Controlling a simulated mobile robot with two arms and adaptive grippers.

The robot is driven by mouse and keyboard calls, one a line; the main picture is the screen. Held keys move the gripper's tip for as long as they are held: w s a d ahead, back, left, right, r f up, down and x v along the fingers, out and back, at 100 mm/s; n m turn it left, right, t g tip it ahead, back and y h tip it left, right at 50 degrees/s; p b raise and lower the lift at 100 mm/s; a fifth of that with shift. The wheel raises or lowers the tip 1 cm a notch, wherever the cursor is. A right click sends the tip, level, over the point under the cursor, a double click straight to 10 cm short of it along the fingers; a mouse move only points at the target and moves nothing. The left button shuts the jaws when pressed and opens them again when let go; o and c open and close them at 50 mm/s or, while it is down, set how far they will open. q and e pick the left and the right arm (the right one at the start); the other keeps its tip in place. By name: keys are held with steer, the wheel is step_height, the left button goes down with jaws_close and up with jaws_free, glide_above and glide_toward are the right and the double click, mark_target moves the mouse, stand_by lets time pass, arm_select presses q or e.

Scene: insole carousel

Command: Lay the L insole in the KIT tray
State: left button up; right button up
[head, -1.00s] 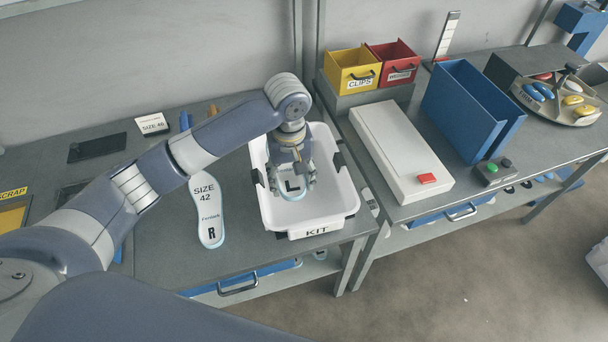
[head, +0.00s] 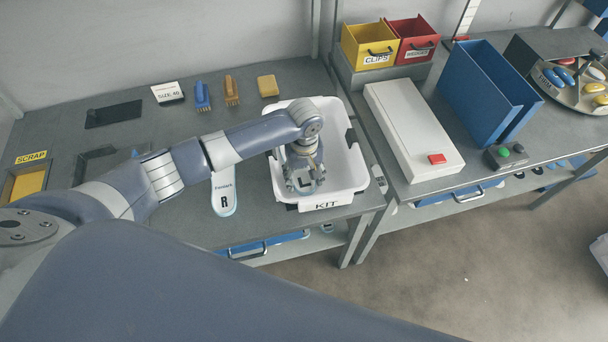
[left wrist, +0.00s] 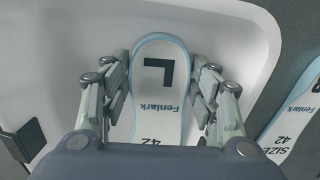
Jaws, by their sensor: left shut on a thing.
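The white L insole (left wrist: 161,72) with a pale blue rim, marked L, Fenlark and 42, lies between the fingers of my left gripper (left wrist: 160,95), which is shut on its sides. In the head view my left gripper (head: 304,180) is inside the white KIT tray (head: 347,180), near its front wall, with the insole's L end (head: 305,184) showing below it. The arm hides the rest of the insole. I cannot tell whether the insole touches the tray floor. The R insole (head: 224,200) lies on the bench left of the tray, partly under my arm. My right gripper is not in view.
Two brushes (head: 202,97), a yellow block (head: 268,86) and a SIZE card (head: 168,93) lie behind the tray. A SCRAP bin (head: 27,181) is at the far left. A white box (head: 413,130) stands on the right bench.

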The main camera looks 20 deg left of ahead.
arm_select(q)
steer(key=shift+f, duration=0.15)
steer(key=o, duration=1)
step_height(320, 180, up, 12)
steer(key=b, duration=0.1)
steer(key=shift+r, duration=0.2)
steer(key=shift+s, duration=0.1)
